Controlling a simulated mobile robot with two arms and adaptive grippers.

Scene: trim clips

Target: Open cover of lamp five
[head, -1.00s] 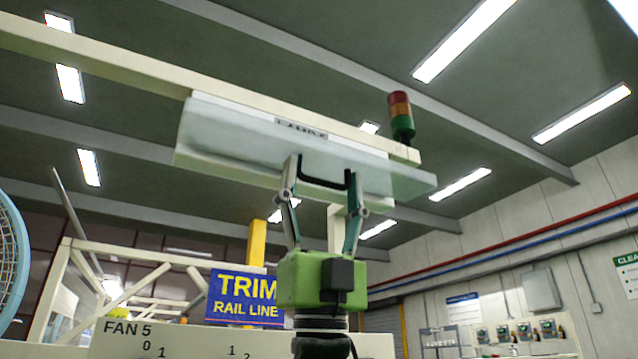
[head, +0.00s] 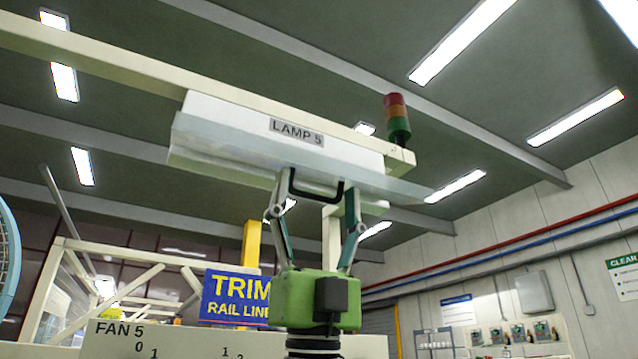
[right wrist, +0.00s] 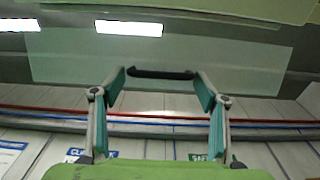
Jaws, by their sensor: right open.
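The housing of lamp five (head: 225,112) hangs under a cream overhead beam, with its "LAMP 5" label in plain sight in the head view. Its translucent cover (head: 220,152) lies across the lower part of the housing, its flat face seen from below. A black handle (head: 318,194) sits on the cover's near side; it also shows in the right wrist view (right wrist: 160,73). My right gripper (head: 317,188) is open below the cover, its two fingertips on either side of the handle's ends, not closed on it. My left gripper is out of view.
A red, orange and green signal light (head: 397,118) stands by the beam's right end. A blue fan guard (head: 8,260) is at the left edge. A "FAN 5" panel (head: 200,340) is below, and a "TRIM RAIL LINE" sign (head: 233,297) stands behind.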

